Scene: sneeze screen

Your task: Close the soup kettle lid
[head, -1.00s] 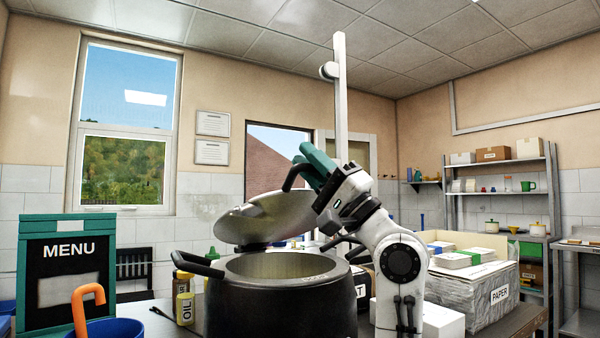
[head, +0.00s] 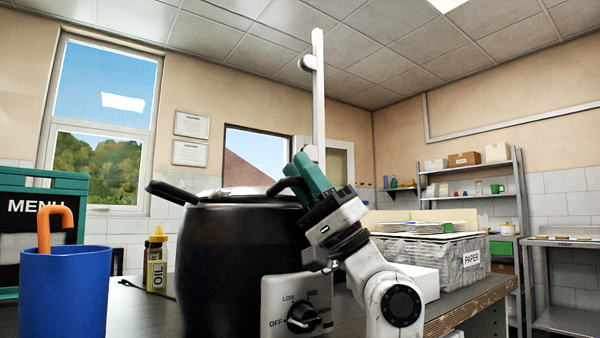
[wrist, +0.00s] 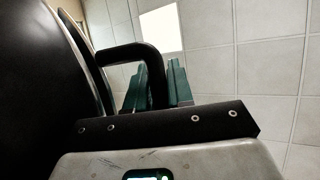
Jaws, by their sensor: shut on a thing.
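The black soup kettle (head: 232,255) stands on the dark counter, with a control dial (head: 302,317) on its front. Its silver lid (head: 245,191) shows only as a thin strip at the rim, seen nearly edge-on; I cannot tell whether it sits fully down. My gripper (head: 303,172), with teal fingers, is shut on the black lid handle (head: 284,184) at the kettle's upper right. The wrist view shows the bent black handle (wrist: 128,50) between the teal fingers. The kettle mouth is hidden from this low angle.
A blue container (head: 66,295) with an orange hooked handle stands at front left, by the menu board (head: 32,225). An oil bottle (head: 156,265) stands left of the kettle.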

